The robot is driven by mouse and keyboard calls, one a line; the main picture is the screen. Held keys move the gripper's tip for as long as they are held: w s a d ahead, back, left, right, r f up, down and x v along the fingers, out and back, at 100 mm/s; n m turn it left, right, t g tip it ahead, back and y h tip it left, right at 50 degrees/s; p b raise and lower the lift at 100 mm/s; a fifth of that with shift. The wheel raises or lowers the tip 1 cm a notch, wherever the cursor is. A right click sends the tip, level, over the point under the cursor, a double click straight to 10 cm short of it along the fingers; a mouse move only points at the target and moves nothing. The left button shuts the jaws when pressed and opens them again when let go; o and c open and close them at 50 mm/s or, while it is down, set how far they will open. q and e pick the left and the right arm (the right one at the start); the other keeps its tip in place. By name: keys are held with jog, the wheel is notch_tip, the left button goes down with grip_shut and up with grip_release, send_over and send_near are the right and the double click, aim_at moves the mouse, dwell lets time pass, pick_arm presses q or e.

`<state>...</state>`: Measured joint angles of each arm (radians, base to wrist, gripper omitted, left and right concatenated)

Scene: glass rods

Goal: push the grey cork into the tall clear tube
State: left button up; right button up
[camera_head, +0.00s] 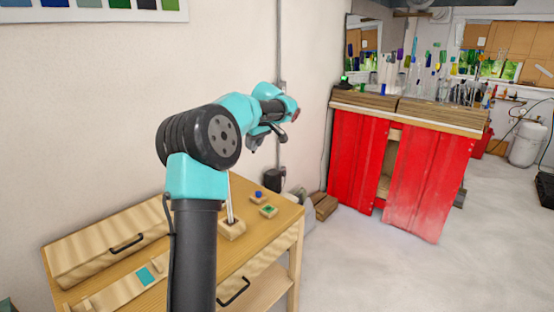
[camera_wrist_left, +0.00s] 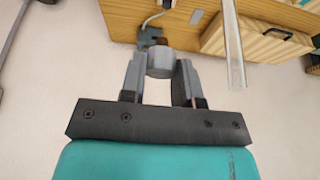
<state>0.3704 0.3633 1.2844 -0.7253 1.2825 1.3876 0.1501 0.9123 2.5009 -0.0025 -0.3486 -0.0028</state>
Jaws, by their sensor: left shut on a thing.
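My left gripper (camera_head: 255,146) is raised above the back of the wooden table in the head view. In the left wrist view the left gripper (camera_wrist_left: 160,66) is shut on the grey cork (camera_wrist_left: 160,59), which sits between its fingertips. The tall clear tube (camera_head: 230,200) stands upright in a small wooden block (camera_head: 234,230) on the table, partly hidden by my arm. In the left wrist view the clear tube (camera_wrist_left: 233,45) is to the right of the cork and apart from it. My right gripper is not in view.
Small blocks with a blue piece (camera_head: 258,194) and a green piece (camera_head: 268,210) lie near the tube block. A wooden box with a handle (camera_head: 126,243) lies at the table's left. A red cabinet (camera_head: 355,155) stands at the right, with open floor before it.

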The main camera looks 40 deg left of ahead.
pick_arm(q)
jog(key=s+a+r+n+g, duration=0.1)
jog(key=s+a+r+n, duration=0.1)
jog(key=s+r, duration=0.6)
jog(key=s+n, duration=0.1)
jog(key=s, duration=0.2)
jog(key=shift+a+r, duration=0.2)
jog(key=shift+r, duration=0.2)
jog(key=shift+f, duration=0.15)
jog(key=shift+w+f, duration=0.1)
jog(key=shift+f, duration=2.7)
jog(key=shift+f, duration=0.55)
jog(key=o, duration=0.6)
jog(key=shift+d, duration=0.1)
jog(key=shift+v, duration=5.45)
